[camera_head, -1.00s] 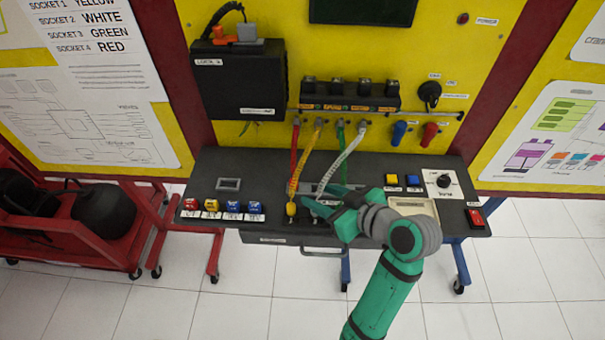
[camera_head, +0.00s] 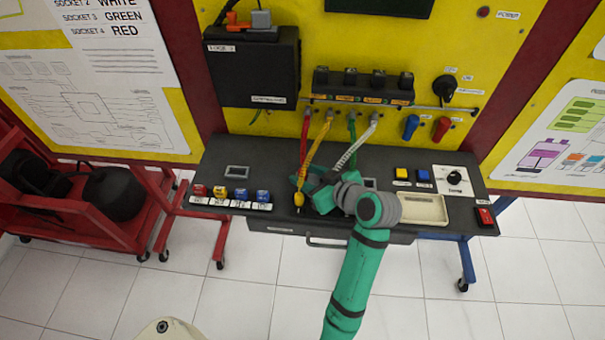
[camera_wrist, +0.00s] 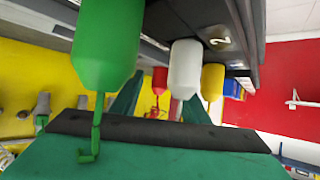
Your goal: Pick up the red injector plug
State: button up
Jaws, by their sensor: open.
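The red injector plug (camera_wrist: 160,77) shows small in the wrist view, beyond my fingertips and in the gap between them. In the head view its red cable (camera_head: 304,140) runs down from the panel; I cannot make out the plug itself there. My gripper (camera_head: 307,178) is low over the desk beside the hanging cables, partly hidden by my wrist. A green plug (camera_wrist: 106,40) is very close at upper left; a white plug (camera_wrist: 185,68) and a yellow plug (camera_wrist: 213,80) hang right of the red one.
The grey desk (camera_head: 270,178) carries several coloured blocks (camera_head: 231,195) at left. The cables hang close around my gripper. At right are a cream tray (camera_head: 428,209) and a red switch (camera_head: 485,216).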

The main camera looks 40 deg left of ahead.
jog(key=shift+a, duration=0.1)
jog(key=shift+c, duration=0.2)
grip_shut()
jog(key=shift+r, duration=0.1)
